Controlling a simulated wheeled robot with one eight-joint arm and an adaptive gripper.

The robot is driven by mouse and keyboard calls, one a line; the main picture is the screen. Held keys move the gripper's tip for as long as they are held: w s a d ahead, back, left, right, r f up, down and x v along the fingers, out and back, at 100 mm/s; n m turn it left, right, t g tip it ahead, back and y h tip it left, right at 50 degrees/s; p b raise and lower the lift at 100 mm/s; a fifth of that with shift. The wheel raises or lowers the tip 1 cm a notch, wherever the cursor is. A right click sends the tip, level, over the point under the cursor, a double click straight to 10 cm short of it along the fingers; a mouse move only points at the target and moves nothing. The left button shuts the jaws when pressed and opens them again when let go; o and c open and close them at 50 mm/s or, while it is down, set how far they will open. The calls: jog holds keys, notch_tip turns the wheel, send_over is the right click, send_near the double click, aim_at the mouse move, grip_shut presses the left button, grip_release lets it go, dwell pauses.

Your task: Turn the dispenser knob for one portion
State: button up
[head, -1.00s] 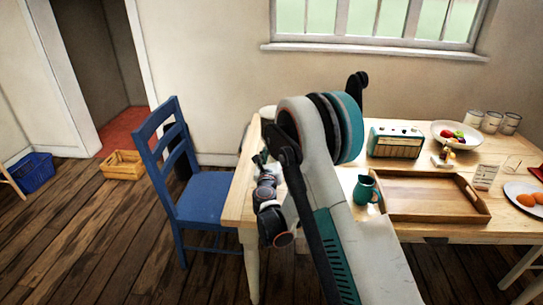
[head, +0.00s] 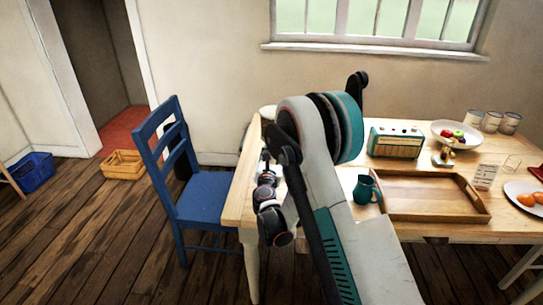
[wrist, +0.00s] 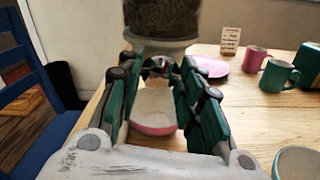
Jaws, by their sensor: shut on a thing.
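The dispenser's hopper (wrist: 161,16), clear and filled with dark grains, stands at the top of the wrist view, its upper part cut off. The knob (wrist: 158,66) is a small dark piece with a little red below the hopper's pale base. My gripper (wrist: 158,71) has its green fingers on either side of the knob and is shut on it; the fingertips partly hide it. A bowl (wrist: 153,123), white inside and pink outside, sits on the table beneath the gripper. In the head view my arm hides the dispenser.
A pink plate (wrist: 211,67), a pink mug (wrist: 254,58), a green mug (wrist: 279,76) and a small sign (wrist: 230,40) stand to the right. A blue chair (head: 205,195) is left of the table. A wooden tray (head: 435,214) and green jug (head: 366,190) stand right of my arm.

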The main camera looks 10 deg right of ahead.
jog(key=o, duration=1.1)
jog(key=shift+c, duration=0.2)
jog(key=v, duration=0.7)
jog(key=shift+s, duration=0.2)
jog(key=shift+a, duration=0.1)
